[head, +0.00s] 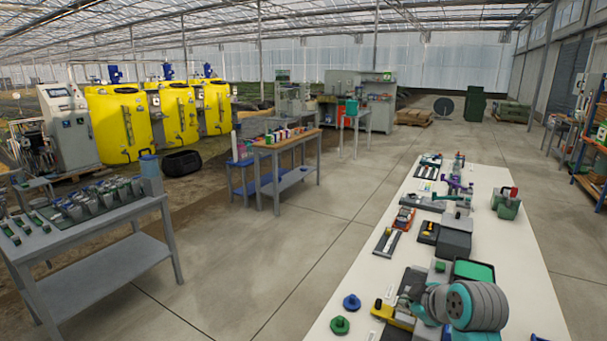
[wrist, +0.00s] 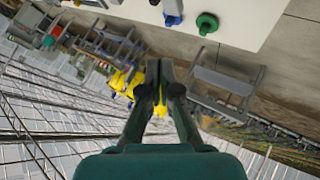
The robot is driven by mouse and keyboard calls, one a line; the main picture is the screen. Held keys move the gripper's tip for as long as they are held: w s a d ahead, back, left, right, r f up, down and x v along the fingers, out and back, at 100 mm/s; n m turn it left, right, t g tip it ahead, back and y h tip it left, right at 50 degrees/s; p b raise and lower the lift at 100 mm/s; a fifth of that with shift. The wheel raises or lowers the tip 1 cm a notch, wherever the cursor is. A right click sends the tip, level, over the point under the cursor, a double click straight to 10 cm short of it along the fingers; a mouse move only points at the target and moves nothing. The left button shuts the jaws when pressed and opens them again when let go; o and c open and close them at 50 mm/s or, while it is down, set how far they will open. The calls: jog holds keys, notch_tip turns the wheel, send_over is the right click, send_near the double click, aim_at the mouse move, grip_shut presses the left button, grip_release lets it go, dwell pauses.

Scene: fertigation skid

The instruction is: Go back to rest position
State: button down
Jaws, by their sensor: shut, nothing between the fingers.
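My gripper (wrist: 158,70) shows in the wrist view, with its dark fingers drawn together over the teal palm at the bottom. Nothing shows between the fingers. It is raised clear of the surfaces, and the wrist view is turned over, with the white table (wrist: 235,22) at the top and the greenhouse roof below. In the head view, my grey and teal arm is at the lower right, above the near part of the white table (head: 345,292). The gripper's fingers cannot be made out clearly there.
A green knob (head: 340,325) and a blue knob (head: 352,302) stand at the table's near left. Several tools and fixtures crowd the table beyond. A grey bench (head: 85,240) with cups stands left, a wooden-topped bench (head: 287,143) farther back. The concrete floor between is clear.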

jog(key=s+f+m, duration=0.1)
jog(key=s+f, duration=0.1)
jog(key=f, duration=0.2)
jog(key=s+a+f+m, duration=0.1)
jog(key=s+f, duration=0.2)
jog(key=f, duration=0.2)
jog(key=s+a+f+m+t, duration=0.1)
jog(key=s+f, duration=0.2)
jog(key=f, duration=0.1)
jog(key=shift+a+f+h, duration=0.1)
jog(key=shift+f+h, duration=0.1)
jog(key=shift+h, duration=0.1)
jog(key=s+a+f+m+t, duration=0.1)
jog(key=s+f+m, duration=0.1)
jog(key=s+f, duration=0.35)
jog(key=s+a+f+m+t, duration=0.1)
jog(key=s+f, duration=0.2)
jog(key=s, duration=0.5)
jog(key=s+m+h, duration=0.1)
jog(key=s+m, duration=0.1)
jog(key=s, duration=1.4)
jog(key=s+r+m+t, duration=0.1)
jog(key=s+r, duration=0.3)
jog(key=s, duration=0.3)
jog(key=s+a+r+m+t, duration=0.1)
jog(key=s+r, duration=0.4)
jog(key=s, duration=0.3)
jog(key=shift+s+a+r+m+t, duration=0.2)
jog(key=shift+s+r+m+t, duration=0.05)
jog(key=shift+r+m+t, duration=0.05)
